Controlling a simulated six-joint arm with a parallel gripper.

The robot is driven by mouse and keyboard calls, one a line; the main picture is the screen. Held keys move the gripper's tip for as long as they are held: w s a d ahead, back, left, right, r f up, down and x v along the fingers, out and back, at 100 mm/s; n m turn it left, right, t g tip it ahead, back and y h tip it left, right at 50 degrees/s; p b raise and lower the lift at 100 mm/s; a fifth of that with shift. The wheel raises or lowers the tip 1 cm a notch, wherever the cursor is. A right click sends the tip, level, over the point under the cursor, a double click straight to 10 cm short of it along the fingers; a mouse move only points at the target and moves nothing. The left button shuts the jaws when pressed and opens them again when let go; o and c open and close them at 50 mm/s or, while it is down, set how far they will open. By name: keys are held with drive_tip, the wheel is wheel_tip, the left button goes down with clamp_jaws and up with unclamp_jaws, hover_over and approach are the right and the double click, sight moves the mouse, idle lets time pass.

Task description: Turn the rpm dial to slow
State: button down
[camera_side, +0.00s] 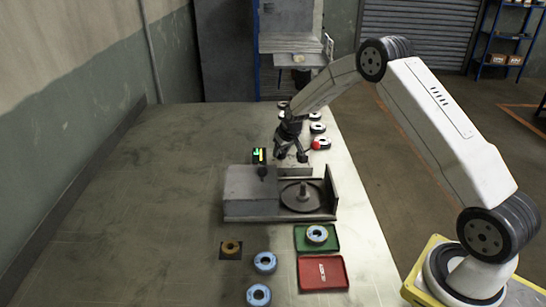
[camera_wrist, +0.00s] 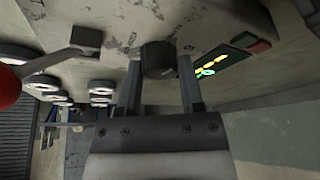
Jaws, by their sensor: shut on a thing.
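The rpm dial (camera_wrist: 158,60) is a dark round knob on the grey machine's panel, in the middle of the wrist view. My gripper (camera_wrist: 159,66) has one finger on each side of it and is shut on it. Any mark on the dial or its setting is too dark to read. A lit display (camera_wrist: 211,65) with yellow and green signs is right of the dial. In the side view my gripper (camera_side: 291,155) points down behind the machine (camera_side: 250,192), and I cannot make out its contact with the dial there. The display (camera_side: 259,155) also shows there.
A lever with a red ball (camera_side: 316,146) stands close to the right of my gripper. The machine's open bay holds a round plate (camera_side: 302,195). A green tray (camera_side: 299,247) with a disc and a red tray (camera_side: 322,273) lie in front. The table's left side is clear.

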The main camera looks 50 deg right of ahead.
drive_tip(key=shift+n+y, duration=0.4)
drive_tip(key=shift+n, duration=1)
drive_tip(key=shift+c, duration=1.1)
unclamp_jaws()
drive_tip(key=shift+r, duration=0.1)
drive_tip(key=v, duration=0.7)
drive_tip(key=shift+s+r, duration=0.2)
drive_tip(key=shift+r, duration=0.05)
drive_tip(key=s+a+r+g, duration=0.1)
drive_tip(key=s+a, duration=0.7)
drive_tip(key=s, duration=0.5)
drive_tip(key=s+a+r, duration=0.1)
drive_tip(key=s+a, duration=0.8)
drive_tip(key=s, duration=0.4)
drive_tip(key=shift+s+a+g, duration=0.25)
drive_tip(key=shift+s+g, duration=0.15)
